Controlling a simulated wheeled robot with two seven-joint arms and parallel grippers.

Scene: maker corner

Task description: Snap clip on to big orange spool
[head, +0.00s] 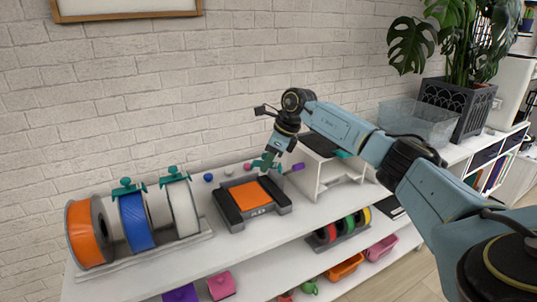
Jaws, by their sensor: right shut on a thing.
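The big orange spool (87,236) stands at the left end of a rack on the white shelf, with no clip on its rim. The big blue spool (137,222) and big white spool (183,208) beside it each carry a teal clip on top. My right gripper (273,157) is shut on a teal clip (265,163). It holds the clip near the back right corner of a black device with an orange plate (248,196), well to the right of the orange spool. The fingertips are small and partly hidden. My left gripper is not in view.
A white stand (318,176) with a dark top and a teal piece on it is right of the device. Small balls and a purple piece (298,167) lie near the wall. Smaller spools (343,225) and coloured bins are on the lower shelf.

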